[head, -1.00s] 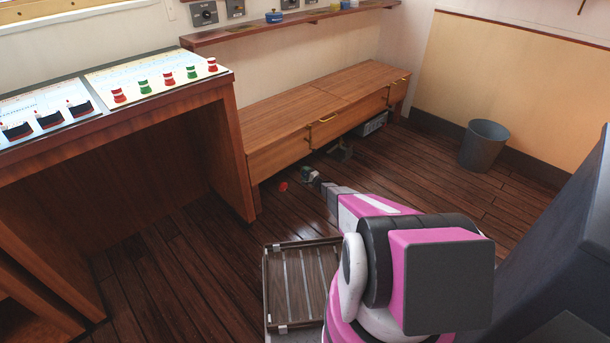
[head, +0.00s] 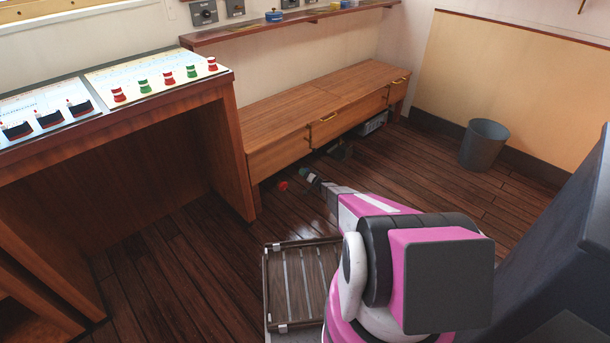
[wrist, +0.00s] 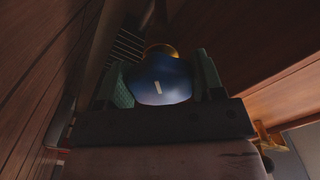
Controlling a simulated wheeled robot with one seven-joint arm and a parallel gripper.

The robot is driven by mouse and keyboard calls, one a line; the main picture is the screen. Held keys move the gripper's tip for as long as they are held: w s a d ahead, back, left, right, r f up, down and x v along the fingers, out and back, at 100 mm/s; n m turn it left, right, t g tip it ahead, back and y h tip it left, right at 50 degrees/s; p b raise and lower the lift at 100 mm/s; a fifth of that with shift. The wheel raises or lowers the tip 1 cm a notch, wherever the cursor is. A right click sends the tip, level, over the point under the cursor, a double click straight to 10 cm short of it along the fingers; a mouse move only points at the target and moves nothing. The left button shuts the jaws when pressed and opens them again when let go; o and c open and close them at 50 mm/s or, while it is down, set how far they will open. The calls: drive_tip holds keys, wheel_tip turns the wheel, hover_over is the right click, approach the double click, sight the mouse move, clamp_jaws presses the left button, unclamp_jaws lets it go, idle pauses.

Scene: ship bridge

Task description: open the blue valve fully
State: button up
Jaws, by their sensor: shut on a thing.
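The blue valve handle (wrist: 160,82) fills the middle of the wrist view, a rounded blue knob with a short pale mark on its face. A brass-coloured part (wrist: 160,49) shows just behind it. My gripper (wrist: 165,78) has one green-padded finger on each side of the handle and is shut on it. In the head view my gripper (head: 308,176) reaches low, beside the lower front of the wooden bench (head: 330,105). The blue handle cannot be made out there.
A small red round thing (head: 283,186) is just left of my gripper, below the bench. A grey crate (head: 372,124) is under the bench's right part. A grey bin (head: 484,145) stands at the right. A console desk (head: 160,105) is at the left.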

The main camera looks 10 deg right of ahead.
drive_tip(key=n, duration=0.3)
drive_tip(key=shift+f+n, duration=0.1)
drive_tip(key=shift+n, duration=0.2)
drive_tip(key=shift+d+n, duration=0.1)
drive_tip(key=shift+n, duration=1.9)
drive_tip(key=o, duration=0.9)
drive_tip(key=shift+w, duration=0.1)
drive_tip(key=shift+c, duration=0.2)
drive_tip(key=shift+d, duration=0.1)
drive_tip(key=v, duration=1)
drive_tip(key=shift+s+d, duration=0.15)
drive_tip(key=shift+s, duration=0.2)
